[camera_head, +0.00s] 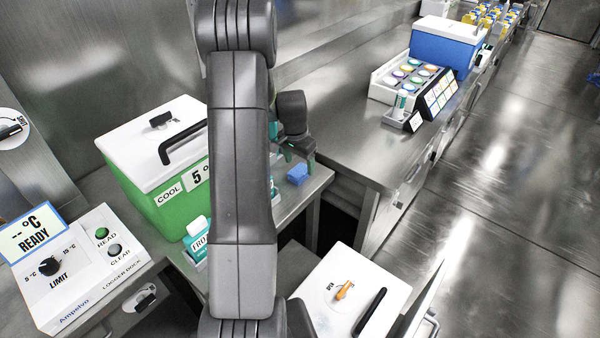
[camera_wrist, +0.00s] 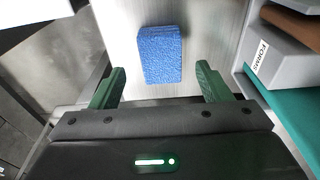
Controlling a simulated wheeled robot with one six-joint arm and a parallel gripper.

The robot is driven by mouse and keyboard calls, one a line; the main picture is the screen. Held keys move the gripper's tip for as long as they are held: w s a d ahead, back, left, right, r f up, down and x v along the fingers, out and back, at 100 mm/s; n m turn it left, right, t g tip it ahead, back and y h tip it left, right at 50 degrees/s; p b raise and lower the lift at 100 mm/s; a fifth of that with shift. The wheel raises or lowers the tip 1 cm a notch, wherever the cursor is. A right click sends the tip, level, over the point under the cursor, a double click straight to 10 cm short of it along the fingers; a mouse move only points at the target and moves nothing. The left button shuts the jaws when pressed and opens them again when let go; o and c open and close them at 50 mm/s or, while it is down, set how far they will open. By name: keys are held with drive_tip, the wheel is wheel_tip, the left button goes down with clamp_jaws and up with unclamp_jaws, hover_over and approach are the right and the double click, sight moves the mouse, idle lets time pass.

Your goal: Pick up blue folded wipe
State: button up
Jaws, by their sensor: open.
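The blue folded wipe (camera_wrist: 160,54) is a small textured blue block lying on a metal surface. In the wrist view it lies ahead of my gripper (camera_wrist: 158,84), between the lines of the two green fingers. In the head view the wipe (camera_head: 298,174) lies near the corner of a metal counter. My gripper (camera_head: 298,158) is just above and beside it there, partly hidden behind my arm.
A grey holder labelled FORMS (camera_wrist: 285,62) stands right of the wipe in the wrist view. A green cooler (camera_head: 160,200) with a white lid stands left of my arm. A long metal bench (camera_head: 345,140) lies to the right, past a gap. A white box (camera_head: 350,290) stands in front.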

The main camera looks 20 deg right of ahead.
sight(299, 170)
drive_tip(key=shift+w+f, duration=0.15)
drive_tip(key=shift+f, duration=1.4)
drive_tip(key=c, duration=1.1)
drive_tip(key=shift+c, duration=0.2)
wheel_tip(299, 170, up, 10)
drive_tip(key=shift+b, duration=0.4)
